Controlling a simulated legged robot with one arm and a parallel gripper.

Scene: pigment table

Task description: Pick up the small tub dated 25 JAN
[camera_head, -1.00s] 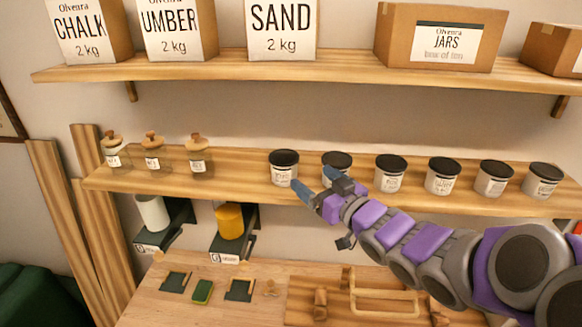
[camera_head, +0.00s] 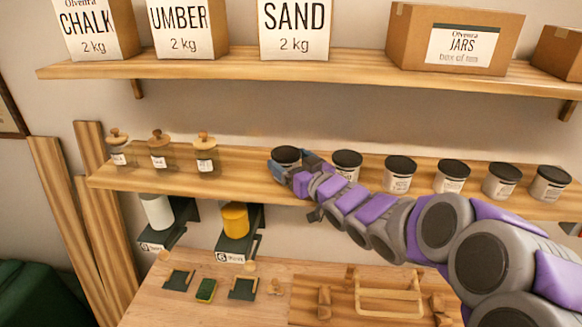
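Several small tubs with black lids and pale labels stand in a row on the lower shelf (camera_head: 236,183). Their labels are too small and blurred to read, so I cannot tell which bears 25 JAN. My gripper (camera_head: 292,167) is at the leftmost tub (camera_head: 286,155), with its blue fingers spread on either side of it. The fingers hide most of that tub's body and its label; its black lid shows above them. It looks upright on the shelf. I cannot see whether the fingers touch it. The second tub (camera_head: 347,161) stands just to the right, behind my wrist.
More tubs, one of them a middle tub (camera_head: 399,172), stand to the right above my arm. Corked jars (camera_head: 159,152) stand at the shelf's left. The upper shelf (camera_head: 220,68) holds bags and boxes. A yellow container (camera_head: 235,220) sits below, above the workbench (camera_head: 205,312).

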